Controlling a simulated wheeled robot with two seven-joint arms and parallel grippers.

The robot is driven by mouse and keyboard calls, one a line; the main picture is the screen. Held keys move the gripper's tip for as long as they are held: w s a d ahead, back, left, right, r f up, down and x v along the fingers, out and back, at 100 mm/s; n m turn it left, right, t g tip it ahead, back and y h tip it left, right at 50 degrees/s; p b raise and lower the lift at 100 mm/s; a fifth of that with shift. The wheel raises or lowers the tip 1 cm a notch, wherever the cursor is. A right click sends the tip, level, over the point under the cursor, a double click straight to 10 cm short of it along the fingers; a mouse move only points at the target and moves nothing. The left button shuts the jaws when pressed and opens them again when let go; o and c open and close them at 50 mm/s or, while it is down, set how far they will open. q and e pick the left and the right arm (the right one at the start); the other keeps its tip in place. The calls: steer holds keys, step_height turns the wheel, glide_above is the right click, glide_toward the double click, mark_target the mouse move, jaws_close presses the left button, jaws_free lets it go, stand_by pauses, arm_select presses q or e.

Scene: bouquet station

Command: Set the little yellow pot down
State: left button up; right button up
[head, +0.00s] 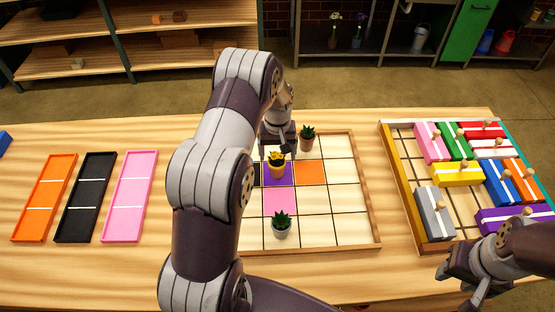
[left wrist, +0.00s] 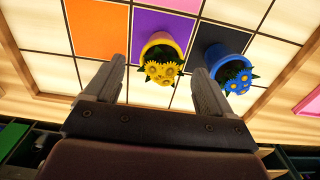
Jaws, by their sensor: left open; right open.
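The little yellow pot (head: 277,170) with yellow flowers stands upright on the purple cell (head: 285,179) of the wooden grid board (head: 345,212). My left gripper (head: 277,145) is above and behind it, open. In the left wrist view the yellow pot (left wrist: 154,42) shows between the open fingers (left wrist: 158,85), with a gap on both sides. My right gripper (head: 462,283) is open and empty at the lower right, by the table's front edge.
A blue pot (left wrist: 216,55) stands on the black cell beside the yellow pot; my left arm hides it in the head view. Two green plants in pots (head: 307,139) (head: 282,228) stand on the board. A tray of coloured blocks (head: 418,238) is at right. Orange, black and pink trays (head: 130,190) are at left.

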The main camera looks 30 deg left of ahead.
arm_select(q)
step_height(320, 180, up, 7)
steer(key=shift+r+b, duration=0.2)
steer(key=shift+b, duration=0.65)
steer(key=s+d+r+m, duration=0.2)
steer(key=s+d, duration=0.4)
steer(key=s, duration=0.4)
steer(key=s+d+r+m+t, duration=0.1)
steer(key=s+d+m, duration=0.3)
steer(key=s, duration=0.6)
steer(key=shift+d+r, duration=0.5)
steer(key=shift+d, duration=0.6)
steer(key=shift+s, duration=0.1)
